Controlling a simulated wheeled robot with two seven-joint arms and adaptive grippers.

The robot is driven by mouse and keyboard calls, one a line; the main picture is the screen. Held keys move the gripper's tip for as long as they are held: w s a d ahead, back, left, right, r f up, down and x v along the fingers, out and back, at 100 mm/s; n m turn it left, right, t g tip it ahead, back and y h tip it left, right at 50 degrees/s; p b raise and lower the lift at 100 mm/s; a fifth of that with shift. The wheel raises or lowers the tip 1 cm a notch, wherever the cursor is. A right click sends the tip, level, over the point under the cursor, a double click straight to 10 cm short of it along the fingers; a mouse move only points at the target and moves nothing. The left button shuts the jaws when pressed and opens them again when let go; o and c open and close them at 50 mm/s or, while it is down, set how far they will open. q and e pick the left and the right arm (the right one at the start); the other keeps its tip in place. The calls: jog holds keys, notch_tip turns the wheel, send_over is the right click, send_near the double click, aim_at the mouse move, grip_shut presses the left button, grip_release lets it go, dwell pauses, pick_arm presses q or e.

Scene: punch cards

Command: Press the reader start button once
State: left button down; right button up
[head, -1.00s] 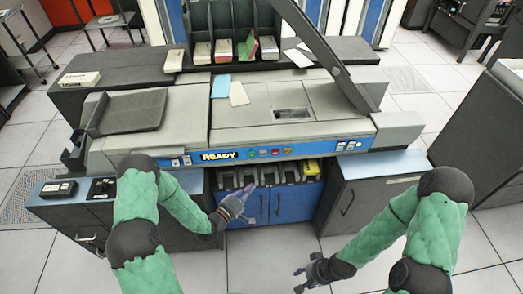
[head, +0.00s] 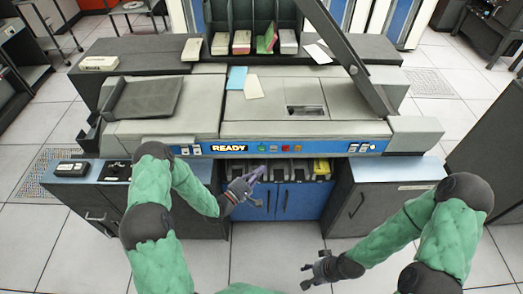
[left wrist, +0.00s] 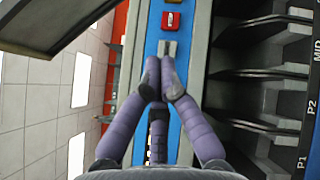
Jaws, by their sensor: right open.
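The card reader console (head: 165,128) has a blue front strip with a lit READY sign (head: 229,148) and a row of small coloured buttons, including a green one (head: 261,148) and a red one (head: 285,148). I cannot read which is the start button. My left gripper (head: 257,175) is just below this row, in front of the card pockets. In the left wrist view its purple fingers (left wrist: 160,88) are drawn together, empty, over the blue strip. A red button (left wrist: 171,21) shows beyond the tips; the fingers hide part of the strip. My right gripper (head: 306,274) is open, low over the floor.
Dark card pockets (head: 280,170) and a yellow block (head: 322,167) sit under the strip. Cards (head: 253,87) lie on the console top. The floor in front is clear.

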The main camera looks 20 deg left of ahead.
aim_at(261, 149)
pick_arm(q)
jog(key=shift+w+a+b, duration=0.3)
jog(key=shift+w, duration=0.75)
jog(key=shift+w+a+b, duration=0.3)
jog(key=shift+w+b, duration=0.05)
jog(key=shift+w, duration=0.75)
jog(key=shift+w+a+b, duration=0.3)
jog(key=shift+w, duration=0.75)
jog(key=shift+w+a+b, duration=0.1)
jog(key=shift+w+b, duration=0.2)
jog(key=shift+w, duration=0.1)
